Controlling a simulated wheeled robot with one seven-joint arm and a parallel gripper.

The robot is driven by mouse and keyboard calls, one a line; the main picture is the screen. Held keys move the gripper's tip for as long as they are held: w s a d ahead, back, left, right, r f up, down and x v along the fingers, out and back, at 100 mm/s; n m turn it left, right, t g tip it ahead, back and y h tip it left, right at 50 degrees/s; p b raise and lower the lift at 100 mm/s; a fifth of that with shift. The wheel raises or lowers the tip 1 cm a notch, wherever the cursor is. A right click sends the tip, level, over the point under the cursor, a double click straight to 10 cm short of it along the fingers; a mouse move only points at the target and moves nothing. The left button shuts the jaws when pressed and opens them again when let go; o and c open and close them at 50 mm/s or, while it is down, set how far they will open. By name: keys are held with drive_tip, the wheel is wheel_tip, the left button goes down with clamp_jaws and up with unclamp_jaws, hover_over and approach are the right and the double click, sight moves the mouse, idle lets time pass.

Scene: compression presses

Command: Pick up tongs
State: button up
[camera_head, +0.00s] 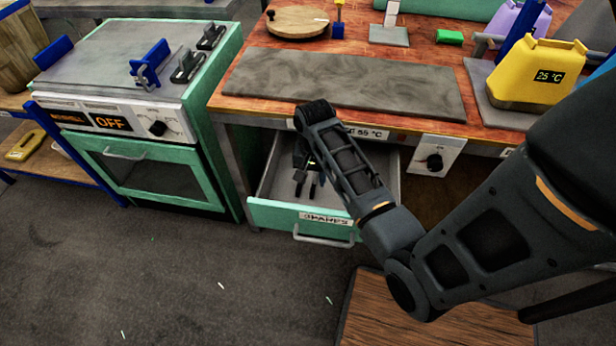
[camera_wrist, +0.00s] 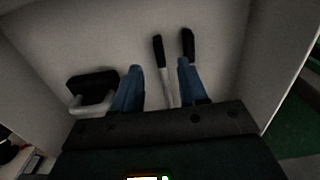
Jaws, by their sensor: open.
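The tongs (camera_wrist: 160,52) lie on the floor of the open drawer (camera_head: 276,213). In the wrist view they show as two black handle ends on pale legs. My gripper (camera_wrist: 157,68) is open, with blue fingers pointing into the drawer. One pale leg runs between the fingers, nearer the right one. The other leg passes behind the right fingertip, partly hidden. The tongs' far end is hidden by the gripper body. I cannot tell whether the fingers touch them. In the head view my arm covers much of the drawer, and the tongs cannot be made out surely there.
A black and grey clamp-like object (camera_wrist: 92,86) lies in the drawer left of my gripper. Drawer walls stand close around. The wooden worktop (camera_head: 435,63) overhangs the drawer's back. A green oven (camera_head: 150,175) stands left; a yellow container (camera_head: 530,75) sits on the worktop.

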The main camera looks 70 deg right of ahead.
sight(313, 187)
drive_tip(key=shift+d+f, duration=0.2)
drive_tip(key=shift+f, duration=2.1)
clamp_jaws()
